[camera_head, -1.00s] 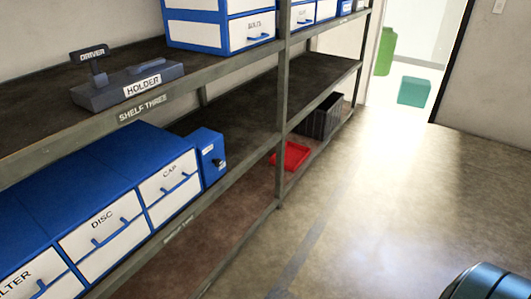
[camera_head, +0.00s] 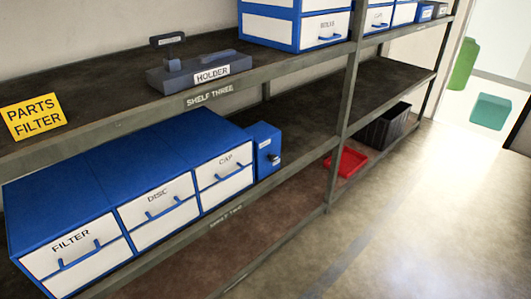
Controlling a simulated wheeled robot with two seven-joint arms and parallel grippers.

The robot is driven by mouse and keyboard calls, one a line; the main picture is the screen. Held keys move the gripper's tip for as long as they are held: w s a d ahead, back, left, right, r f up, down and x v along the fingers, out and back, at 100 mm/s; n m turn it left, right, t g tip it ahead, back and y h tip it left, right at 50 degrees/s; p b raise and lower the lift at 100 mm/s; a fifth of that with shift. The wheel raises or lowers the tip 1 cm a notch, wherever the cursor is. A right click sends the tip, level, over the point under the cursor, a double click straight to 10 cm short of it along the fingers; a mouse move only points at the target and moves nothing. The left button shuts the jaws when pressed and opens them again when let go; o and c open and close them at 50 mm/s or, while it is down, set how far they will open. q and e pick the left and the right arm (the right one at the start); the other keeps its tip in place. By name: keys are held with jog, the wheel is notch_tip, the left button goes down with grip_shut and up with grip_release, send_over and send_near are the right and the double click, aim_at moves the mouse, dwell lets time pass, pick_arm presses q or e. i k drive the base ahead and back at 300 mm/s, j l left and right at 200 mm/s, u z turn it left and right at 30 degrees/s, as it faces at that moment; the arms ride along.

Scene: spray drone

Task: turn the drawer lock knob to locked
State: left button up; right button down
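A blue box with a small dark knob (camera_head: 274,159) on its front stands at the right end of the drawer row on shelf two. Its lettering is too small to read, so I cannot tell the knob's setting. Beside it, touching or nearly so, is a blue cabinet (camera_head: 150,150) with white drawers labelled FILTER (camera_head: 78,258), DISC (camera_head: 158,211) and CAP (camera_head: 226,178). All three drawers look shut. Neither of my grippers is in view.
Above, shelf three holds a grey HOLDER block (camera_head: 200,73) and a yellow PARTS FILTER sign (camera_head: 32,118). A red tray (camera_head: 346,162) and a dark crate (camera_head: 385,127) sit low at the right. A shelf post (camera_head: 343,120) stands right of the knob box. The floor (camera_head: 420,220) in front is clear.

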aim_at(273, 157)
jog(key=i+l, duration=0.15)
jog(key=l, duration=0.25)
jog(key=i+l+u, duration=0.1)
jog(key=l, duration=0.25)
jog(key=i+l, duration=0.25)
jog(key=l, duration=0.15)
jog(key=i+l+u, duration=0.1)
jog(key=l, duration=0.3)
jog(key=i+l, duration=0.2)
jog(key=l, duration=0.2)
jog(key=i+l, duration=0.1)
jog(key=l, duration=0.3)
jog(key=i+l+u, duration=0.1)
jog(key=l, duration=0.3)
jog(key=i+l, duration=0.2)
jog(key=l, duration=0.25)
jog(key=u, duration=0.05)
